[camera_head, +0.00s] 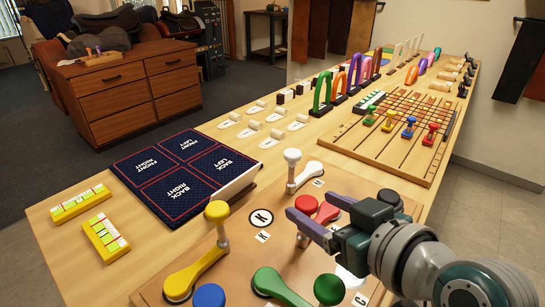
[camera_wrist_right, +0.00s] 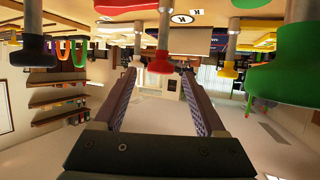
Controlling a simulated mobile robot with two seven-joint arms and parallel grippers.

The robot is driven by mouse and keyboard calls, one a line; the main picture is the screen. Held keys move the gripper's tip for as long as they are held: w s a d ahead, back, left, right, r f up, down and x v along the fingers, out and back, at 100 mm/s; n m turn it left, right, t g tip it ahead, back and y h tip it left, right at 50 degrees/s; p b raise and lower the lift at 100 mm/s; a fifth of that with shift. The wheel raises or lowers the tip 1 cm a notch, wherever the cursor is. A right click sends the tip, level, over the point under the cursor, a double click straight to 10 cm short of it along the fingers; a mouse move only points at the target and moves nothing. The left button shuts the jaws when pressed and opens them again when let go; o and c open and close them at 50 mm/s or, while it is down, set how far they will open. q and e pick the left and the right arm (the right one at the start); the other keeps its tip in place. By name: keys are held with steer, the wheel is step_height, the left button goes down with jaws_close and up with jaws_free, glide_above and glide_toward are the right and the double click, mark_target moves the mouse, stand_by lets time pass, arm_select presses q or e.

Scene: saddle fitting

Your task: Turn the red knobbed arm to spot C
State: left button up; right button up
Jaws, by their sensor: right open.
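The red knobbed arm (camera_head: 327,213) lies on the wooden board with its round red knob (camera_head: 306,203) raised on a post. My right gripper (camera_head: 308,214) is open, reaching in from the right, with its two purple fingers at the red knob. In the right wrist view the scene is upside down; the red knob (camera_wrist_right: 160,62) shows between the fingertips (camera_wrist_right: 160,73), with a gap on both sides. A small letter card (camera_head: 360,300) at the front edge reads C or G; I cannot tell which. My right gripper hides part of the board. My left gripper is not in view.
Other knobbed arms stand close around: white (camera_head: 292,157), yellow (camera_head: 217,211), green (camera_head: 329,289), blue (camera_head: 209,296) and a dark knob (camera_head: 390,197). A round K disc (camera_head: 261,217) lies left of the red knob. A navy mat (camera_head: 185,172) lies farther left.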

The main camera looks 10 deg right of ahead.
steer(key=shift+w+a+f, duration=0.2)
steer(key=shift+w+f, duration=0.1)
steer(key=shift+w, duration=0.35)
jaws_close()
stand_by(1.0)
